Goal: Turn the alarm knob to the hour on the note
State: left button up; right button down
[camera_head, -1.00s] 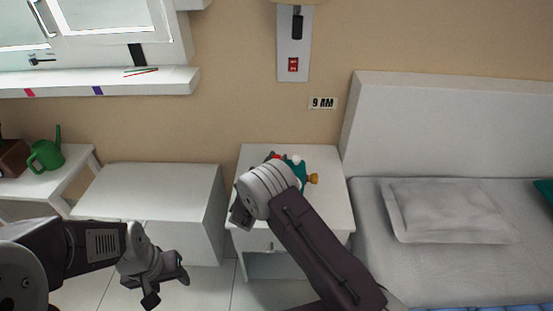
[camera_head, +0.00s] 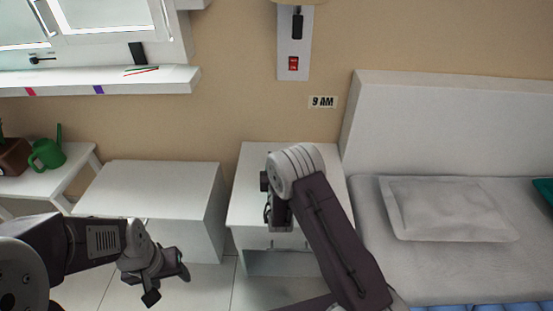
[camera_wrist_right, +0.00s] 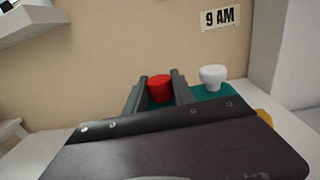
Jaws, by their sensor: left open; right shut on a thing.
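The note (camera_head: 323,102) on the wall reads "9 AM"; it also shows in the right wrist view (camera_wrist_right: 220,17). In the right wrist view, a teal clock body (camera_wrist_right: 213,92) carries a red knob (camera_wrist_right: 160,88), a white knob (camera_wrist_right: 213,76) and a yellow part (camera_wrist_right: 264,117) at its right. My right gripper (camera_wrist_right: 159,77) is shut on the red knob, one finger on each side. My right arm hides the clock in the head view. The clock's face and any pointer are hidden. My left gripper (camera_head: 167,286) is open and empty, low at left, away from the clock.
The white nightstand (camera_head: 248,205) stands under my right arm, beside the bed (camera_head: 440,265) with its pillow (camera_head: 450,209). A white cabinet (camera_head: 150,188) and a green watering can (camera_head: 47,153) are at left. A red switch (camera_head: 293,63) is on the wall.

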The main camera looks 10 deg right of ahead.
jog(key=c, duration=1.1)
grip_release()
jog(key=shift+o, duration=0.2)
jog(key=p+v, duration=0.1)
jog(key=v, duration=0.8)
